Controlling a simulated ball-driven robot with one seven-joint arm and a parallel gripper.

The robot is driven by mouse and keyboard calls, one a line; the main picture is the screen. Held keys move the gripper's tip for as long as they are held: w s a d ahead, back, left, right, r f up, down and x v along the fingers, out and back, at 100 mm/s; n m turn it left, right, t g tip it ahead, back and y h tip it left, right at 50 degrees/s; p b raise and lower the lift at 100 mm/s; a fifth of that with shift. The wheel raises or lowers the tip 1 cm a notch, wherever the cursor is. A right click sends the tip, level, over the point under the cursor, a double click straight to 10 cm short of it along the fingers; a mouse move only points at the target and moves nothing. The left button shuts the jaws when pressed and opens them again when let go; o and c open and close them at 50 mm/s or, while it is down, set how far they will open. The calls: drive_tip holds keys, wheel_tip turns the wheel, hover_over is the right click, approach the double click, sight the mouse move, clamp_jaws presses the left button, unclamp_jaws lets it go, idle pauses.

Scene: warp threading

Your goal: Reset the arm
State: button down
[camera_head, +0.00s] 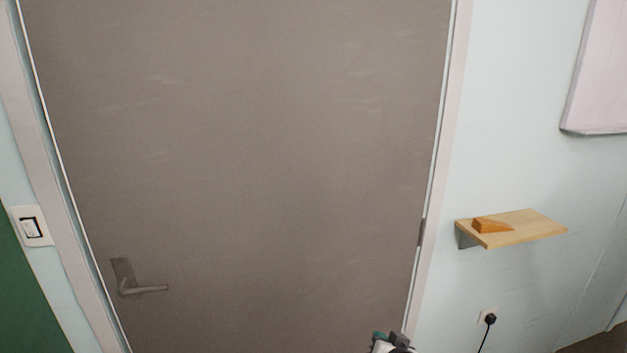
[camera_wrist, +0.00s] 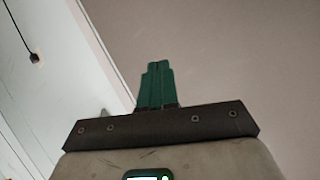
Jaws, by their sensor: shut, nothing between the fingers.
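My gripper (camera_wrist: 157,68) shows in the wrist view, with its green fingers together and nothing held between them. Behind it are the brown-grey door and the pale wall. In the head view only a small white and teal piece of my arm shows at the bottom edge, right of the middle, in front of the door's lower right side. The rest of the arm is out of that view.
A shut grey-brown door (camera_head: 240,150) with a lever handle (camera_head: 145,288) fills the head view. A light switch (camera_head: 30,227) is at left. At right, a wooden shelf (camera_head: 530,228) holds an orange wedge (camera_head: 490,225), above a plugged socket (camera_head: 488,318). A board (camera_head: 600,80) hangs upper right.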

drive_tip(key=s+d+f+n+g+h, duration=0.1)
drive_tip(key=s+d+f+g, duration=0.1)
drive_tip(key=s+d, duration=0.6)
drive_tip(key=s+d+f+n+g+h, duration=0.1)
drive_tip(key=s+d+f+g, duration=0.1)
drive_tip(key=s+d, duration=0.6)
drive_tip(key=s+a+f+g, duration=0.1)
drive_tip(key=s+a+g, duration=0.1)
drive_tip(key=s, duration=1.3)
drive_tip(key=s+a+f+g, duration=0.1)
drive_tip(key=s+g, duration=0.4)
drive_tip(key=s, duration=0.9)
drive_tip(key=shift+s+a+n, duration=0.3)
drive_tip(key=shift+s+a, duration=0.05)
drive_tip(key=shift+a, duration=0.25)
drive_tip(key=shift+d, duration=0.1)
